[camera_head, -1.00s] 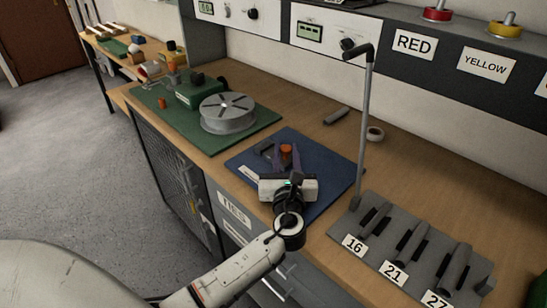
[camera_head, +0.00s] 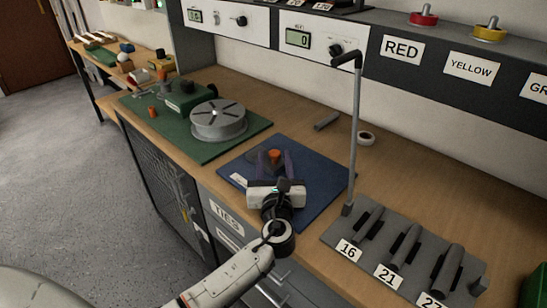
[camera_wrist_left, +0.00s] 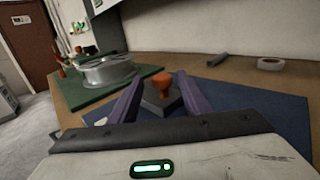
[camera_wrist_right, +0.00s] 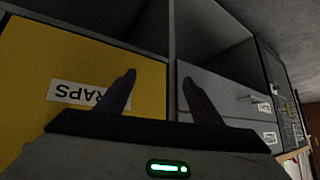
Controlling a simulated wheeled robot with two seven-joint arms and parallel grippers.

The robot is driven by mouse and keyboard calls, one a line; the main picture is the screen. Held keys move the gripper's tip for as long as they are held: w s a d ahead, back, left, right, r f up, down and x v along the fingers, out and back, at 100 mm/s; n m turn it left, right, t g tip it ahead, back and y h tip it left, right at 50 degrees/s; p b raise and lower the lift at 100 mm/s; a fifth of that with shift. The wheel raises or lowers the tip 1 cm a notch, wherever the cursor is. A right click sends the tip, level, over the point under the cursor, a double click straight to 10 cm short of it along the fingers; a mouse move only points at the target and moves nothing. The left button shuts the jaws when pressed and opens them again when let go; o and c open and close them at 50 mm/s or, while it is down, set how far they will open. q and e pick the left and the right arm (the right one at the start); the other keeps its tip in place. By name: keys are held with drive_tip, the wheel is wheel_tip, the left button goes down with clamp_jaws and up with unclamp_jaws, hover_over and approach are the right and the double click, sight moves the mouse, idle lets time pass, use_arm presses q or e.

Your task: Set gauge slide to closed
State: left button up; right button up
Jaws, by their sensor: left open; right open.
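The gauge (camera_head: 270,153) is a dark grey block with an orange knob (camera_head: 275,156), on the blue mat (camera_head: 318,180). I take the knob to be on its slide. The left wrist view shows the knob (camera_wrist_left: 161,84) upright on the block (camera_wrist_left: 158,103). My left gripper (camera_head: 275,161) is open, with its purple fingers on either side of the knob and a visible gap to each. The gripper partly hides the block, so the slide's position is unclear. My right gripper (camera_wrist_right: 158,78) is open and empty, facing a yellow panel and grey drawers, away from the gauge.
A grey reel (camera_head: 218,120) sits on a green mat (camera_head: 180,143) to the left. A tall grey post (camera_head: 355,130) stands right of the blue mat, beside the numbered slot rack (camera_head: 375,245). A tape roll (camera_head: 366,138) and a grey rod (camera_head: 327,121) lie behind.

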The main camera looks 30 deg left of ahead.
use_arm(q)
drive_tip(key=v, duration=0.9)
drive_tip(key=shift+s+d, duration=0.1)
